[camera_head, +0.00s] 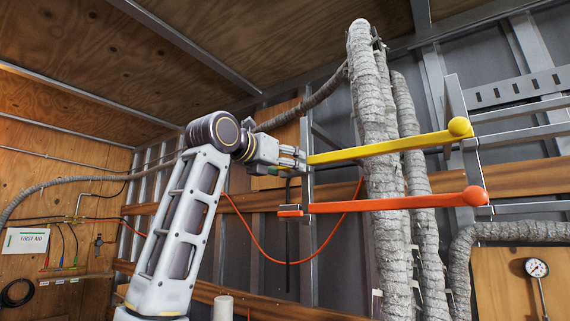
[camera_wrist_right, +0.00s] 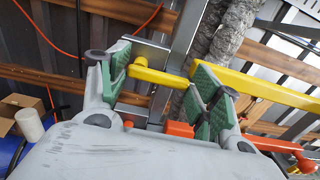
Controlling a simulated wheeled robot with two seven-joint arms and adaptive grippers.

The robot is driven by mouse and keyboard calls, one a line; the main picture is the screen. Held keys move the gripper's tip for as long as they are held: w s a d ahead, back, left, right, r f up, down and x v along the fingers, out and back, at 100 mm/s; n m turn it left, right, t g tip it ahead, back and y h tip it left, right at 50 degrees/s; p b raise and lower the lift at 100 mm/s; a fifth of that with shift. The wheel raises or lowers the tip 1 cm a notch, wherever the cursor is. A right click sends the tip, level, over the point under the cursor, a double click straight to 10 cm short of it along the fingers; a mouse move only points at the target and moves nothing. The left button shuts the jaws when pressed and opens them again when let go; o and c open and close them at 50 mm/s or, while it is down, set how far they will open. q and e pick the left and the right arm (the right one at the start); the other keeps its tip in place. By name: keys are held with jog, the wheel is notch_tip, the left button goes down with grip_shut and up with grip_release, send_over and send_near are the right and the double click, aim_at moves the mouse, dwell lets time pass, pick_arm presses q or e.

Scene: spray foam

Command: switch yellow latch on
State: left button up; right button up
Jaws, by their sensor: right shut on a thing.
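The yellow latch (camera_head: 395,147) is a long bar in front of the metal frame, nearly level, rising slightly to a round yellow knob at its right end. My right gripper (camera_head: 299,159) is at the bar's left end. In the right wrist view, a short yellow handle piece (camera_wrist_right: 157,76) lies between the green finger pads of my right gripper (camera_wrist_right: 163,82), which is shut on it. The long yellow bar (camera_wrist_right: 265,88) runs off to the right there. My left gripper is not in view.
An orange latch (camera_head: 390,204) lies just below the yellow one, also nearly level. Thick grey foam-covered pipes (camera_head: 380,110) stand behind both bars. A thin orange cable (camera_head: 265,250) hangs below my right arm. A pressure gauge (camera_head: 536,267) is at the lower right.

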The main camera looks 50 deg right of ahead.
jog(key=o, duration=1)
jog(key=shift+a, duration=0.1)
jog(key=shift+s+a, duration=0.15)
jog(key=shift+a, duration=1.8)
jog(key=shift+s+a, duration=0.15)
jog(key=shift+a, duration=1.85)
jog(key=shift+s+a, duration=0.15)
jog(key=shift+a, duration=1.8)
